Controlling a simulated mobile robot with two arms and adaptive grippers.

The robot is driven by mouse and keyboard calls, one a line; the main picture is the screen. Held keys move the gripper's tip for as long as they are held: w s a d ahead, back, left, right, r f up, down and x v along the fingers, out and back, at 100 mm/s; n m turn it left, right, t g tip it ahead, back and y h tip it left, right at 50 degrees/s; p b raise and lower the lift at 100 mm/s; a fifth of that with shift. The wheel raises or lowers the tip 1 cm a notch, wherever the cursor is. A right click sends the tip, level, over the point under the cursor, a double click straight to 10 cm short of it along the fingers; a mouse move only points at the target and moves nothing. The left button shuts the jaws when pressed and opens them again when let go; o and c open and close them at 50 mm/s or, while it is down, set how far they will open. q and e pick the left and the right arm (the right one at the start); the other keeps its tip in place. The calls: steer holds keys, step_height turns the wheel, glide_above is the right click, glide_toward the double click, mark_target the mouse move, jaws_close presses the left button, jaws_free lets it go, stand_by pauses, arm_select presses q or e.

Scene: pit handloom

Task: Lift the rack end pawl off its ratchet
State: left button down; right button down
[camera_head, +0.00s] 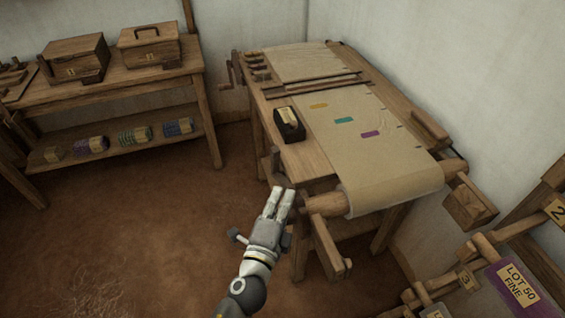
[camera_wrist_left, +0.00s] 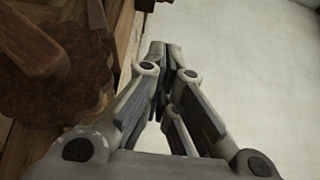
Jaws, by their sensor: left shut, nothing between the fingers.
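My left gripper (camera_head: 283,192) is shut and empty, at the near left end of the loom's cloth roller (camera_head: 328,204). Its fingertips also show in the left wrist view (camera_wrist_left: 168,60), close together. A rusty brown wheel with a scalloped edge (camera_wrist_left: 60,98), which looks like the ratchet, is left of the fingers in that view. A dark wooden arm (camera_wrist_left: 32,38) lies across the wheel; I cannot tell whether it is the pawl. A short upright wooden piece (camera_head: 274,163) stands at the loom's corner, just beyond the fingertips. My right gripper is not in view.
A wooden crank arm (camera_head: 325,244) hangs beside my left gripper. The cloth (camera_head: 365,135) covers the loom top, with a black box (camera_head: 289,124) beside it. A bench (camera_head: 120,80) stands at the left, labelled racks (camera_head: 515,285) at the lower right.

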mark_target(275, 160)
arm_select(q)
steer(key=w+p, duration=0.1)
steer(key=w, duration=0.9)
steer(key=shift+w, duration=0.35)
